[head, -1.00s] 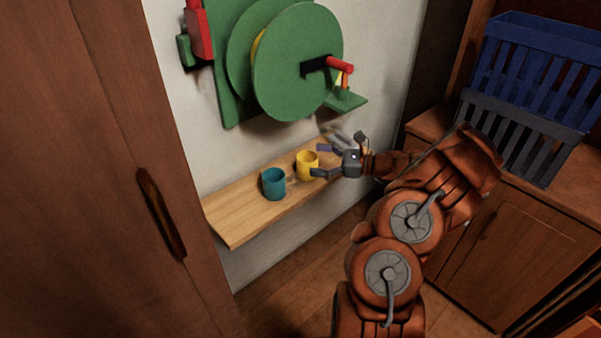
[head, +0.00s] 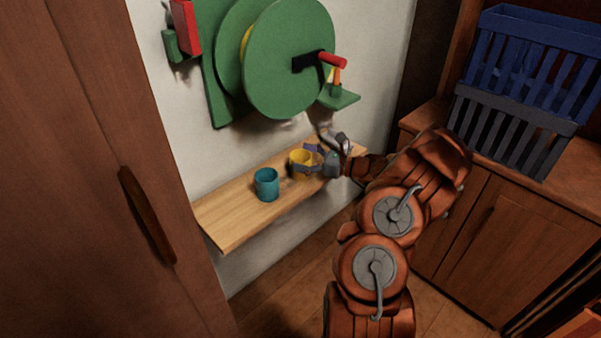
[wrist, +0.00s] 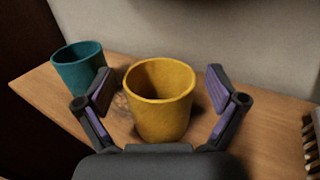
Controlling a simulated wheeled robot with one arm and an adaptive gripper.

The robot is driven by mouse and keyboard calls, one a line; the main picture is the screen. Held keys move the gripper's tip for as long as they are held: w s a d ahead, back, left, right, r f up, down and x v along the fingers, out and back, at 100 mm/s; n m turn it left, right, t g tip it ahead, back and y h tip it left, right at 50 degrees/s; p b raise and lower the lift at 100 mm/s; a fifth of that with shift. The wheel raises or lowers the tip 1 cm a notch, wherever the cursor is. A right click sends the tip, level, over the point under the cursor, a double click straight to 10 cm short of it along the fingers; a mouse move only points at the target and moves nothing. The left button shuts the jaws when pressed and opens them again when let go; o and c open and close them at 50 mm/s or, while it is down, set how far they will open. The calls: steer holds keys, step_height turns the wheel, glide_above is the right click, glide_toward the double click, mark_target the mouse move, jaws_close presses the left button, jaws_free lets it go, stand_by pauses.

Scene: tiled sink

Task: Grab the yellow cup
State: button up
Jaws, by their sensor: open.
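The yellow cup (head: 299,164) stands upright on a wooden shelf (head: 228,215) fixed to the wall. In the wrist view the yellow cup (wrist: 161,101) sits between the two open fingers of my gripper (wrist: 160,95), with a gap on each side. In the head view my gripper (head: 308,160) reaches in from the right, and its fingers partly cover the cup. Nothing is held.
A teal cup (head: 267,185) stands to the left of the yellow one; it also shows in the wrist view (wrist: 80,69). A green wheel (head: 285,75) with a red handle hangs above the shelf. Slatted crates (head: 520,90) sit on the right cabinet. The shelf's left end is clear.

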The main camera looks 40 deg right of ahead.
steer(key=shift+w+a, duration=0.2)
steer(key=shift+c, duration=0.5)
steer(key=c, duration=1.2)
